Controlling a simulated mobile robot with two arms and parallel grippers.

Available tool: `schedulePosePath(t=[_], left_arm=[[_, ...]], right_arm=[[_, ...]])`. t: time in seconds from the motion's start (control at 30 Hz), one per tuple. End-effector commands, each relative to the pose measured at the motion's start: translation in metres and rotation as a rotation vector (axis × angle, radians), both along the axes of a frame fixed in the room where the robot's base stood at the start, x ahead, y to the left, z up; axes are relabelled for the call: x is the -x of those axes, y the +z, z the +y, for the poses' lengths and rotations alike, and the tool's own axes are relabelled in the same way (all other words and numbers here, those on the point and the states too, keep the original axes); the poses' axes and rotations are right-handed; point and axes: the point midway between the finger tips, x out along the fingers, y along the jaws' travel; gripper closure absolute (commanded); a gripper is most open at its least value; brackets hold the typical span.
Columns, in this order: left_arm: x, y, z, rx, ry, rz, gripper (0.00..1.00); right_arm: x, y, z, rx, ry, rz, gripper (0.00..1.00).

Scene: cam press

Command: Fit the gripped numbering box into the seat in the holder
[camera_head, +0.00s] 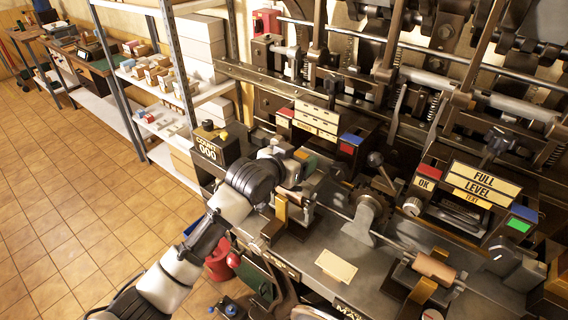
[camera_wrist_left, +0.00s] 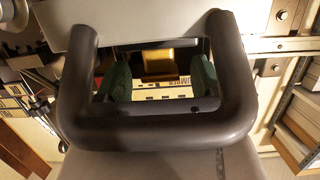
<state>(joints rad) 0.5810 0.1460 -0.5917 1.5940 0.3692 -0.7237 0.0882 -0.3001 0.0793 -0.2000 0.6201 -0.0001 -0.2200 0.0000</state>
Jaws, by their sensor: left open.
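My left gripper (camera_head: 300,178) reaches in from the lower left to the front of the press bench. In the left wrist view its two green-padded fingers (camera_wrist_left: 160,78) stand apart, so it is open. A brass-coloured block (camera_wrist_left: 158,62) shows between the fingers, with a pale label strip bearing partly readable black lettering below it. I cannot tell whether the fingers touch the block, or whether it belongs to the numbering box or the holder. In the head view the gripper hides much of that spot. An upright brass piece (camera_head: 280,212) stands just below it. My right gripper is not in view.
A black counter box (camera_head: 207,150) reading 000 stands left of my gripper. A toothed wheel (camera_head: 370,215) on a shaft and a copper-coloured roller (camera_head: 435,268) lie to the right. A cream plate (camera_head: 336,266) lies on the bench. The tiled floor at left is clear.

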Motion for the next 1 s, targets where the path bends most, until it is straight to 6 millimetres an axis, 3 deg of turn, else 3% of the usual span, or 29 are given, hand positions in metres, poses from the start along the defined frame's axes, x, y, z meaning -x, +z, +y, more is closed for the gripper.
schedulePosePath(t=[0.5, 1.0], left_arm=[[0.069, 0.025, 0.046, 0.001, 0.001, -0.004, 0.32], [0.076, 0.03, 0.051, 0.001, 0.001, -0.003, 0.32]], right_arm=[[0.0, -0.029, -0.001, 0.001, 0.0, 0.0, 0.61], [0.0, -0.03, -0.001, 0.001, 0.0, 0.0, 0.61]])
